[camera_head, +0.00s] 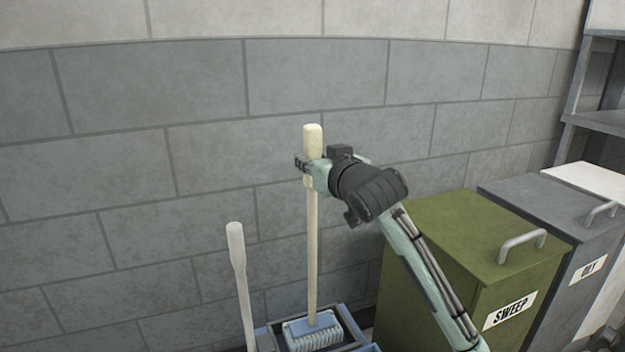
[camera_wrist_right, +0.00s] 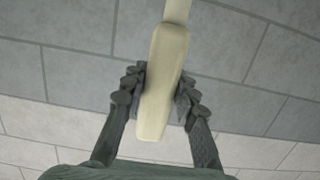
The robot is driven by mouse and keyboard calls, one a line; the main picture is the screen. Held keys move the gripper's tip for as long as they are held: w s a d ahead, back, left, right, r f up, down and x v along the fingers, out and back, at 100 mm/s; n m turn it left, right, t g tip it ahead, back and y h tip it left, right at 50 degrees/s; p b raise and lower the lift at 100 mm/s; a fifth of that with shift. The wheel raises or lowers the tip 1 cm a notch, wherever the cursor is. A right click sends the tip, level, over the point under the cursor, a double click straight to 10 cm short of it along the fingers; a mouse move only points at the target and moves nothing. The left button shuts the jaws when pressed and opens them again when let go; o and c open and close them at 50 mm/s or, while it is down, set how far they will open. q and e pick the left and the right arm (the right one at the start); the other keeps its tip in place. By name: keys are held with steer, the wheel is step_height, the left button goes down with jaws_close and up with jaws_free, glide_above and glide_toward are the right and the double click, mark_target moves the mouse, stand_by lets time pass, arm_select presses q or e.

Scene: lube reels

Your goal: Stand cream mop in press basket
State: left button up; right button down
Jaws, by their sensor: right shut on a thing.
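The cream mop (camera_head: 312,240) stands nearly upright in the head view, its long handle topped by a thicker grip. My right gripper (camera_head: 308,168) is shut on that grip just below its top end. The right wrist view shows the cream grip (camera_wrist_right: 162,85) between both fingers. The mop's head (camera_head: 312,332), blue on top with whitish strands, is at the blue press basket (camera_head: 352,328), within its outline as seen from here. I cannot tell whether it rests on the basket's bottom. My left gripper is not in view.
A second, paler handle (camera_head: 240,270) rises left of the mop and leans slightly. A green bin marked SWEEP (camera_head: 450,235) stands right of the basket, with a grey bin (camera_head: 550,215) beyond it. A block wall (camera_head: 210,150) is behind; shelving (camera_head: 590,80) is far right.

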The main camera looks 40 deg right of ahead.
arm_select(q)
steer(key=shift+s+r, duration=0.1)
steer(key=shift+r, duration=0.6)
arm_select(e)
steer(key=shift+f, duration=1.45)
steer(key=c, duration=1.2)
jaws_free()
steer(key=shift+f, duration=0.1)
